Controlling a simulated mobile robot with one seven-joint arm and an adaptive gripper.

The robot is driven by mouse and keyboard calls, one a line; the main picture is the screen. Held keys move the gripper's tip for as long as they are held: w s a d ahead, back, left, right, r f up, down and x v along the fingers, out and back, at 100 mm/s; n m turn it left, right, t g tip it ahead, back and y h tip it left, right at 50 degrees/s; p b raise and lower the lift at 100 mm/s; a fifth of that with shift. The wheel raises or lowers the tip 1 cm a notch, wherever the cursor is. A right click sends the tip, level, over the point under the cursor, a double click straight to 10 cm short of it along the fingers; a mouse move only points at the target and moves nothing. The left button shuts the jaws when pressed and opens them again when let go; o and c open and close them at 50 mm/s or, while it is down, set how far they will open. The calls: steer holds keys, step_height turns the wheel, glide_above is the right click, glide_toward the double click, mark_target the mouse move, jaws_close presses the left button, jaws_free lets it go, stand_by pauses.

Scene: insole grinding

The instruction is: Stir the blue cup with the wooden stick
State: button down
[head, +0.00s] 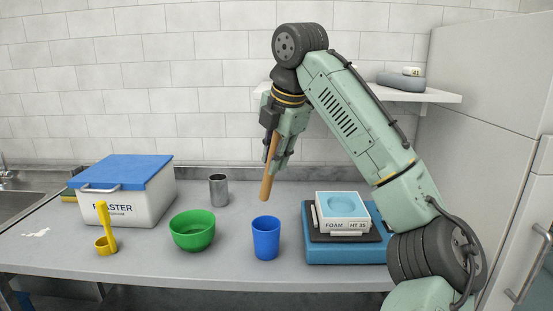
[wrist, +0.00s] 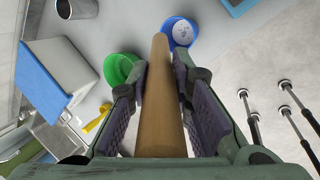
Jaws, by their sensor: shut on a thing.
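The blue cup (head: 266,239) stands upright on the grey counter, right of the green bowl. In the wrist view the blue cup (wrist: 182,33) shows at the top, with something pale inside it. My gripper (head: 279,150) is shut on the wooden stick (head: 269,178), above the counter and behind the cup in the head view. The stick points down, slightly tilted, and its lower end is above the cup's rim level and apart from the cup. In the wrist view the stick (wrist: 160,100) runs between the fingers toward the cup.
A green bowl (head: 192,231), a metal cup (head: 218,190) and a yellow scoop (head: 107,232) stand left of the blue cup. A plaster box (head: 144,208) with a blue lid stands further left. A blue scale (head: 343,252) bearing a foam box (head: 341,224) stands right.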

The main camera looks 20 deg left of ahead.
steer(key=shift+d+f, duration=0.1)
steer(key=shift+d, duration=0.05)
step_height(320, 180, down, 14)
steer(key=b, duration=0.4)
stand_by(1.3)
steer(key=shift+w, duration=0.1)
stand_by(0.4)
